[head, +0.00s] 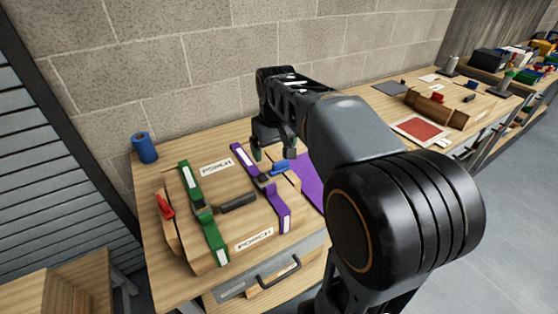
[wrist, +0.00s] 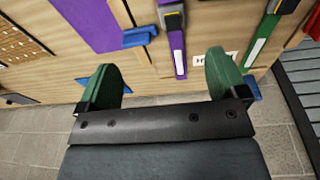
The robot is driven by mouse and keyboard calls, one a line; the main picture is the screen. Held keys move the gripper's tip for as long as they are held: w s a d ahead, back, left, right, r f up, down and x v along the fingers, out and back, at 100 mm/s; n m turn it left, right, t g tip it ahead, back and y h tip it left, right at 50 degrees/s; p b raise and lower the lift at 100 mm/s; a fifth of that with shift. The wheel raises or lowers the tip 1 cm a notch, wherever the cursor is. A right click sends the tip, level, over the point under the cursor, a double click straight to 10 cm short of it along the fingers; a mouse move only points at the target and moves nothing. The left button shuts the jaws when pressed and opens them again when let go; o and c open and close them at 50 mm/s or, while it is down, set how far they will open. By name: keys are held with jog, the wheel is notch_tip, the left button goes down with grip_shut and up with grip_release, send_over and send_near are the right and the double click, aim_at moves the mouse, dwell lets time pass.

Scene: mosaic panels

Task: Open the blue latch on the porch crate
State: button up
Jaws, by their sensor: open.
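The porch crate (head: 238,242) is a wooden box with PORCH labels, standing on a wooden bench. A purple strap (head: 284,215) with a grey buckle crosses its right part. My gripper (head: 273,152) is open and empty, just behind the latch in the head view. Its two green fingers stand wide apart in the wrist view (wrist: 163,80). I see no contact with the latch.
A green strap (head: 216,240) and a red lever (head: 165,206) are on the crate's left part. A dark handle (head: 238,202) lies between the straps. A purple mat (head: 310,180) lies to the right. A blue roll (head: 144,147) stands back left, near the block wall.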

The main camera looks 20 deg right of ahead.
jog(key=g, duration=0.2)
send_over(281, 161)
notch_tip(281, 161, down, 14)
jog(key=shift+f+p, duration=0.25)
jog(key=shift+p, duration=0.4)
jog(key=c, duration=0.9)
